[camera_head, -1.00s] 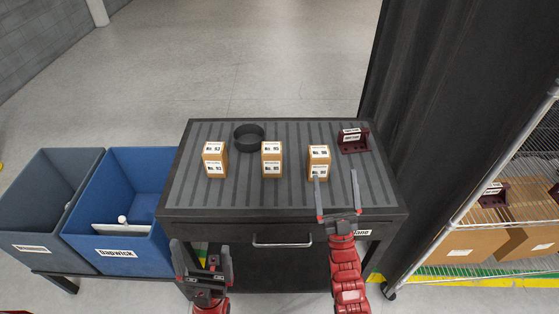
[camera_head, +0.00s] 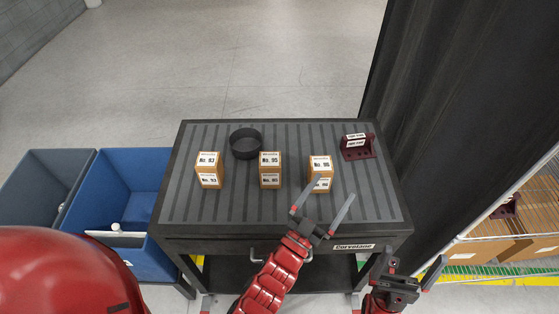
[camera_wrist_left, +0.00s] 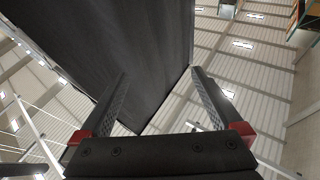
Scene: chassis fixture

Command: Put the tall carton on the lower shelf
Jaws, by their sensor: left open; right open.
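Three similar tan cartons with white labels stand on the cart's ribbed top: a left one (camera_head: 209,172), a middle one (camera_head: 270,172) and a right one (camera_head: 320,172). I cannot tell surely which is tallest. My left gripper (camera_head: 330,194) is open and empty in front of the right carton, one finger overlapping its lower part in the picture; contact is unclear. In the left wrist view its spread fingers (camera_wrist_left: 158,72) have nothing between them. My right gripper (camera_head: 416,258) is open and empty beyond the cart's front right corner. A dark lower shelf (camera_head: 325,275) shows under the cart, partly hidden.
A black round bowl (camera_head: 246,144) and a dark red bracket (camera_head: 357,147) stand at the back of the top. Blue (camera_head: 135,180) and grey (camera_head: 45,180) bins stand left. A black curtain (camera_head: 440,110) and a wire rack with cardboard boxes (camera_head: 480,250) are right.

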